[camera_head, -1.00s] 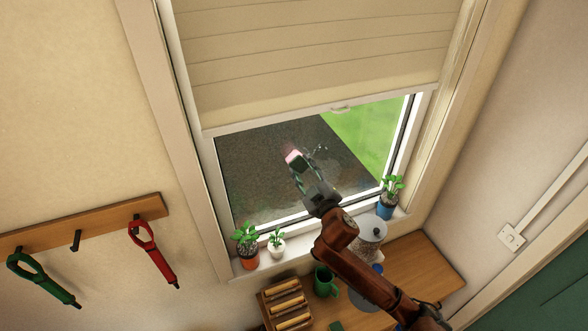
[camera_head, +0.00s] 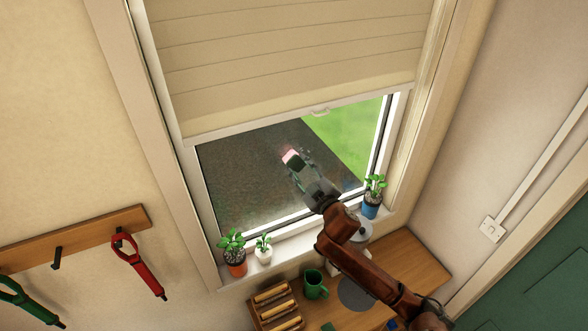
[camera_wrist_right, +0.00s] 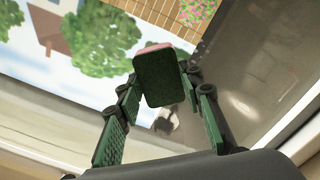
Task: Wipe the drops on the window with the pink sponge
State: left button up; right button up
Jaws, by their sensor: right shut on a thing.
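My right gripper (camera_head: 298,170) is shut on the pink sponge (camera_head: 291,156) and holds it up in front of the lower window pane (camera_head: 240,165). In the right wrist view the sponge (camera_wrist_right: 160,78) sits between the fingertips, its dark green side facing the camera and a pink edge at the top. I cannot tell whether the sponge touches the glass. Faint marks that may be drops show on the glass near the gripper; single drops are too small to make out. My left gripper is not in view.
Potted plants stand on the sill: an orange pot (camera_head: 236,268), a white pot (camera_head: 263,255) and a blue pot (camera_head: 371,205). Below are a green mug (camera_head: 315,284) and a toast rack (camera_head: 277,306). A blind (camera_head: 290,50) covers the upper window.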

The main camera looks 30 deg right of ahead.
jog(key=shift+s+d, duration=0.2)
jog(key=shift+d, duration=3.3)
jog(key=shift+s+f, duration=0.15)
jog(key=shift+s, duration=0.3)
jog(key=shift+s+a, duration=0.15)
jog(key=shift+s, duration=1.15)
jog(key=shift+s+a, duration=0.1)
jog(key=shift+s, duration=1.15)
jog(key=s, duration=0.3)
jog(key=shift+a, duration=0.1)
